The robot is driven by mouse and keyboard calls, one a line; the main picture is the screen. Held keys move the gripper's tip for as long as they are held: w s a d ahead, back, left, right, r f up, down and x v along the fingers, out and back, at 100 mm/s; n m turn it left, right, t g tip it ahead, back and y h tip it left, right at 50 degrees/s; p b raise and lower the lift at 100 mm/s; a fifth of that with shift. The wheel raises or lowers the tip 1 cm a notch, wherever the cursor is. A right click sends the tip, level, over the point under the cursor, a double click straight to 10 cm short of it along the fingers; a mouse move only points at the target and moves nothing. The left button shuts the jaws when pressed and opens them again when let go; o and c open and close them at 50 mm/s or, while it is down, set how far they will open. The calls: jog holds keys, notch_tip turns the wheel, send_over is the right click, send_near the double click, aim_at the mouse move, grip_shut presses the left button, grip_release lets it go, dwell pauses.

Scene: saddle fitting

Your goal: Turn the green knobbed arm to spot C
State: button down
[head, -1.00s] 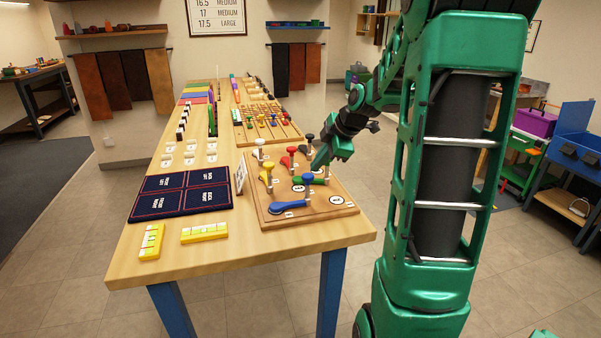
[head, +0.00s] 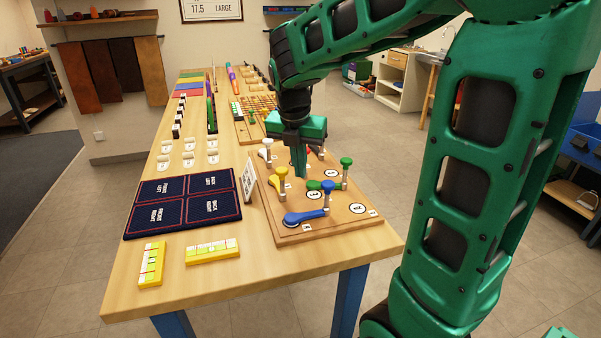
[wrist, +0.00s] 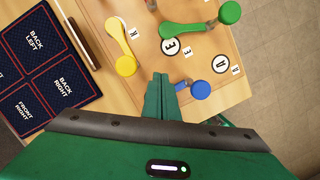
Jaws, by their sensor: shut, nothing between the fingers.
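The green knobbed arm (head: 314,185) lies on the wooden board (head: 290,235), its round green knob (head: 346,161) standing on a post at the right. In the wrist view the green arm (wrist: 188,30) runs toward the top right, with its knob (wrist: 230,12) at the far end. My gripper (head: 301,172) points down over the board, its fingers shut and empty. In the wrist view its fingertips (wrist: 160,78) are apart from the green arm, between the yellow and blue knobs. Circled letter spots (wrist: 170,47) lie beside the green arm; I cannot tell which is C.
A yellow arm (head: 277,182) and a blue arm (head: 303,218) with knobs stand close on the same board; a white knob (head: 266,143) is behind. A white sign (head: 249,178) stands at the board's left edge. Dark panels (head: 185,200) lie left.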

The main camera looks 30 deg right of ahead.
jog(key=x, duration=0.9)
jog(key=shift+d+f, duration=0.2)
jog(key=shift+d, duration=0.05)
jog(key=w+d, duration=0.2)
jog(key=shift+d+r, duration=0.15)
jog(key=shift+d, duration=0.15)
jog(key=shift+w+d, duration=0.25)
jog(key=shift+d, duration=0.05)
jog(key=shift+a, duration=0.2)
jog(key=shift+w, duration=0.15)
